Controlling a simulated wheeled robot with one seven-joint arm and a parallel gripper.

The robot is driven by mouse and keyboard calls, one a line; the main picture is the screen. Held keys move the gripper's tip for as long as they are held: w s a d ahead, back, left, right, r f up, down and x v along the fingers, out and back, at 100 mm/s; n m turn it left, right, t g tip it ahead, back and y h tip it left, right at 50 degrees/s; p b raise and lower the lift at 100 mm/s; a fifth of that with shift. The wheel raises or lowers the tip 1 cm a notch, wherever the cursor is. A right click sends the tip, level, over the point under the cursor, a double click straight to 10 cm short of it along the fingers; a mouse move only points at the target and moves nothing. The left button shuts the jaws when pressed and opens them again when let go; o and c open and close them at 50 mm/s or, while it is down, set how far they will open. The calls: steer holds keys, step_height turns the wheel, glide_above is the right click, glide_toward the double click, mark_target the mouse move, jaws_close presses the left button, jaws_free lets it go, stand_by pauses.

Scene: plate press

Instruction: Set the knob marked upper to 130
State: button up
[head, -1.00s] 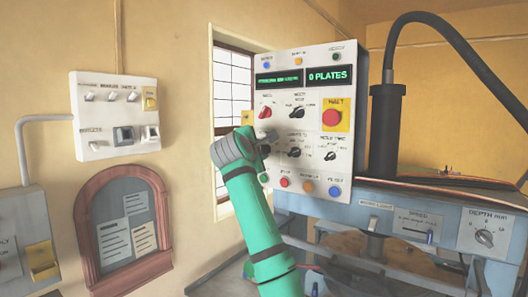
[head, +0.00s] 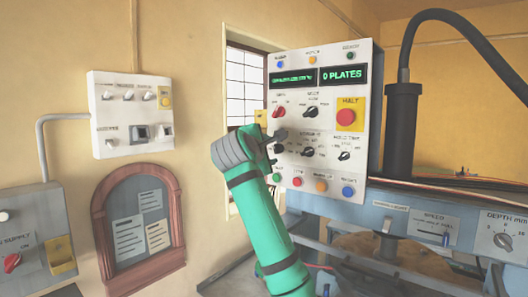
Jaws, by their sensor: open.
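The white control panel (head: 329,181) stands upright right of centre and carries several knobs. In its upper knob row are a red knob (head: 279,112) and a black knob (head: 310,112). In the row below are a black knob (head: 308,152) and a smaller black knob (head: 344,156). A dark knob (head: 278,148) at the left of that row is partly hidden by my gripper. The knob labels are too small to read surely, so I cannot tell the upper mark or its setting. My gripper (head: 277,140) is open at the panel's left edge; contact cannot be told.
A red button (head: 346,117) on a yellow plate is at the panel's right. Several coloured buttons line its bottom, including a red one (head: 297,182). A blue machine (head: 400,215) with a dark column (head: 400,130) stands to the right. A switch box (head: 131,114) hangs on the left wall.

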steer(key=v, duration=0.5)
steer(key=shift+d+f, duration=0.1)
steer(key=shift+d, duration=0.05)
stand_by(0.3)
